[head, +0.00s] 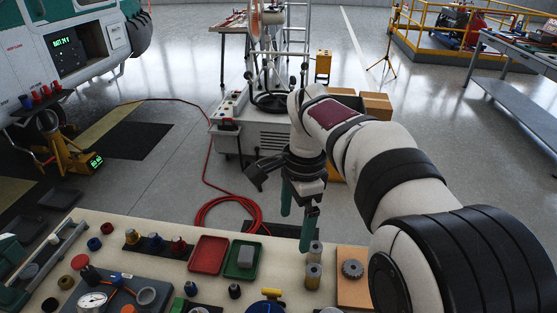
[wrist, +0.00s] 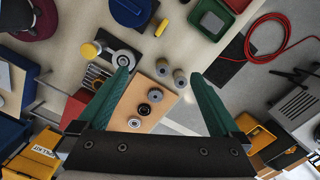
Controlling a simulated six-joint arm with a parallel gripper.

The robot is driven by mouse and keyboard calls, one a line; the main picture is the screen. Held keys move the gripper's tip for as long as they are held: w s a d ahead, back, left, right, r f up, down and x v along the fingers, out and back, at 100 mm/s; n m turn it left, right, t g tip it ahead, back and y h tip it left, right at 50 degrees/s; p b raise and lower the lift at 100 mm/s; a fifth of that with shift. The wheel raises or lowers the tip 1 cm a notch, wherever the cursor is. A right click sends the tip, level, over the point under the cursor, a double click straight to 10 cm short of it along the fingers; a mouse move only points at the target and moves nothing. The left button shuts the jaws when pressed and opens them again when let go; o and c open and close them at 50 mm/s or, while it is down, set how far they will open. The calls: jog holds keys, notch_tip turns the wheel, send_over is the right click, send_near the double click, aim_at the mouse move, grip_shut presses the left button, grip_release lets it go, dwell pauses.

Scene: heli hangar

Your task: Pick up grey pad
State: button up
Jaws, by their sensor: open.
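The grey pad (head: 246,257) lies in a small green tray (head: 232,273) on the workbench in the head view. In the wrist view the pad (wrist: 211,22) shows near the top, right of centre, inside the green tray (wrist: 196,14). My gripper (head: 298,226) has green fingers pointing down and is to the right of the tray, above the bench's far edge. In the wrist view my gripper (wrist: 160,82) is open, with nothing between its fingers, and the pad lies beyond the right fingertip.
A red tray (head: 208,254) is left of the green tray. Two grey cylinders (head: 313,274) and a wooden board with a gear (head: 352,269) are to the right. Knobs, a gauge (head: 92,302) and other small parts crowd the bench. A red hose (head: 228,211) lies on the floor behind.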

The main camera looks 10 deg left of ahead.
jog(key=w+a+f+m, duration=0.2)
jog(key=w+a+f, duration=0.1)
jog(key=w+a, duration=0.25)
jog(key=m, duration=0.3)
send_over(247, 254)
notch_tip(247, 254, down, 6)
jog(key=f, duration=0.1)
jog(key=shift+h, duration=0.3)
notch_tip(247, 254, down, 15)
jog(key=shift+f, duration=0.15)
jog(key=c, duration=1.3)
jog(key=shift+o, duration=0.2)
notch_tip(247, 254, up, 4)
jog(key=shift+r, duration=0.2)
jog(key=d+r, duration=0.6)
jog(key=d, duration=0.5)
jog(key=shift+s+d+r, duration=0.2)
jog(key=shift+d+r, duration=0.15)
jog(key=shift+d, duration=0.05)
